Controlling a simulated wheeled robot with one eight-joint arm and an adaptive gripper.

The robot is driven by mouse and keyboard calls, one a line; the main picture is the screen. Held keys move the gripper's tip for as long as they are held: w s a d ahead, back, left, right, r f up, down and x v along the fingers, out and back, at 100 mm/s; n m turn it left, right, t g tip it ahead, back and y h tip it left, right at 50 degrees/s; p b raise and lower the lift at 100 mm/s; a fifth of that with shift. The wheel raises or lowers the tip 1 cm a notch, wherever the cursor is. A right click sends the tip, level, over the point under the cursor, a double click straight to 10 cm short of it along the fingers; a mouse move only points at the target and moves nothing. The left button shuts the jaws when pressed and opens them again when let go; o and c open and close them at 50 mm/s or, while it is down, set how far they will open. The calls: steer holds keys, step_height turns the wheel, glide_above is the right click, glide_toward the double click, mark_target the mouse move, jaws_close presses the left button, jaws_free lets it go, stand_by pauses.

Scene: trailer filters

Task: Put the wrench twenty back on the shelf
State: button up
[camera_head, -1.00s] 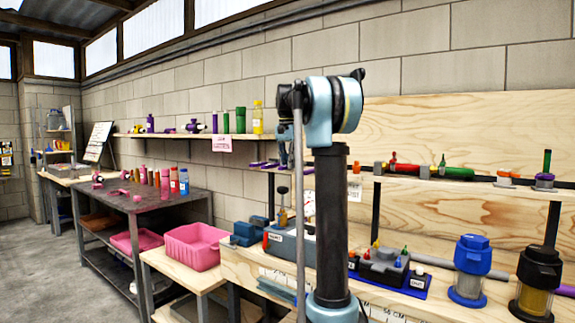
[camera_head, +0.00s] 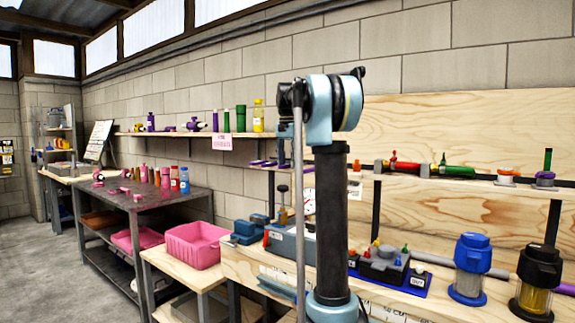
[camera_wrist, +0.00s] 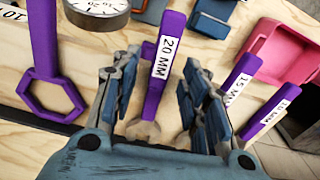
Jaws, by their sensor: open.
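The purple wrench with the white "20 MM" label (camera_wrist: 166,58) is in the middle of the wrist view, its open-jaw end toward the bottom. My gripper (camera_wrist: 162,88) is open, with one blue-grey finger on each side of this wrench. I cannot tell whether either finger touches it. In the head view my gripper (camera_head: 284,143) is small and partly hidden behind my arm, near the wooden shelf (camera_head: 470,187). Small purple pieces (camera_head: 262,164) lie along the left part of that shelf; their labels are too small to read.
Purple wrenches marked 15 MM (camera_wrist: 236,84) and 18 MM (camera_wrist: 273,114) are close on the right. A larger purple wrench (camera_wrist: 46,62) is on the left, near a round dial (camera_wrist: 98,8). A pink bin (camera_wrist: 284,44) is at upper right. Blue and black filter housings (camera_head: 470,266) stand at right.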

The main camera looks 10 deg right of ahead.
step_height(320, 180, up, 12)
steer(key=shift+s+a+f, duration=0.15)
steer(key=shift+a+f, duration=0.05)
steer(key=shift+f, duration=0.05)
